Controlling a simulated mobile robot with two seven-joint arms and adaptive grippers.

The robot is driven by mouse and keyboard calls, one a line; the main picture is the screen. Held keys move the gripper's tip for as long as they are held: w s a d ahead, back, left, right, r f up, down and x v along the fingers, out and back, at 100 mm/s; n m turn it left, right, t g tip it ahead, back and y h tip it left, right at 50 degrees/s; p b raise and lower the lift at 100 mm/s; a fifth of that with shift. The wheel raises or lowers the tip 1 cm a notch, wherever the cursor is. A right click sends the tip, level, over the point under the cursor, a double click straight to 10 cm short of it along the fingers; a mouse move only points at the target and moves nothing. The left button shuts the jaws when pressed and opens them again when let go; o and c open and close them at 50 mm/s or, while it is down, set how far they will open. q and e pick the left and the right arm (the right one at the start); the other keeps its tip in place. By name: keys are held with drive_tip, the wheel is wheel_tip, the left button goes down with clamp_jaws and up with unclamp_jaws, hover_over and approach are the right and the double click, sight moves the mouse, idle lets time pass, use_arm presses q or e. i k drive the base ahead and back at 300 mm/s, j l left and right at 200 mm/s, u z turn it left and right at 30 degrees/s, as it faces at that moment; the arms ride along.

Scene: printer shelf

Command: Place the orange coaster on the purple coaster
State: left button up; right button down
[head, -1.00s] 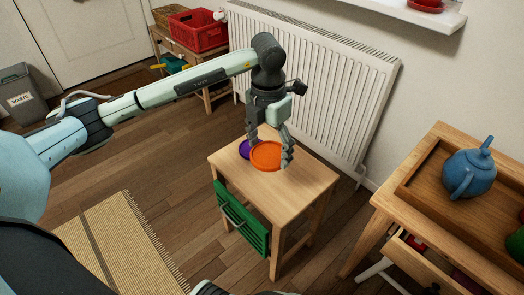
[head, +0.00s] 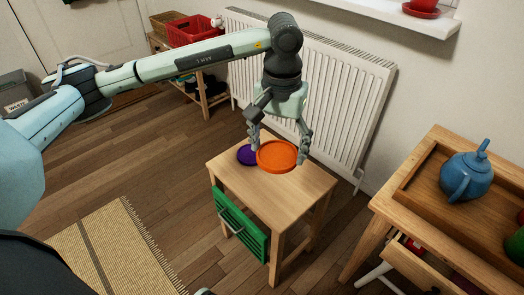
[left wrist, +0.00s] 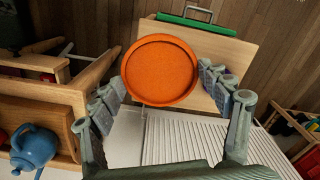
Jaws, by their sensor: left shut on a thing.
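The round orange coaster (head: 277,157) is held by my left gripper (head: 278,149), whose fingers grip it from opposite sides. It appears raised a little above the small wooden table (head: 300,188). The purple coaster (head: 246,155) lies on that table, just left of the orange one and partly covered by it in the head view.
The small table has a green drawer front (head: 241,222). A white radiator (head: 345,100) stands close behind it. At the right, a wooden stand (head: 384,205) carries a tray with a blue teapot (head: 466,176). The small table's front part is bare.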

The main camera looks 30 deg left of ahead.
sight(251, 153)
drive_tip(key=k+z, duration=0.1)
drive_tip(key=k, duration=0.5)
drive_tip(key=z, duration=1.3)
drive_tip(key=j, duration=0.6)
drive_tip(key=k+j, duration=0.15)
drive_tip(key=j, duration=1.05)
drive_tip(key=k+j+z, duration=0.1)
drive_tip(key=j, duration=0.5)
drive_tip(key=k+j, duration=0.15)
drive_tip(key=j, duration=0.45)
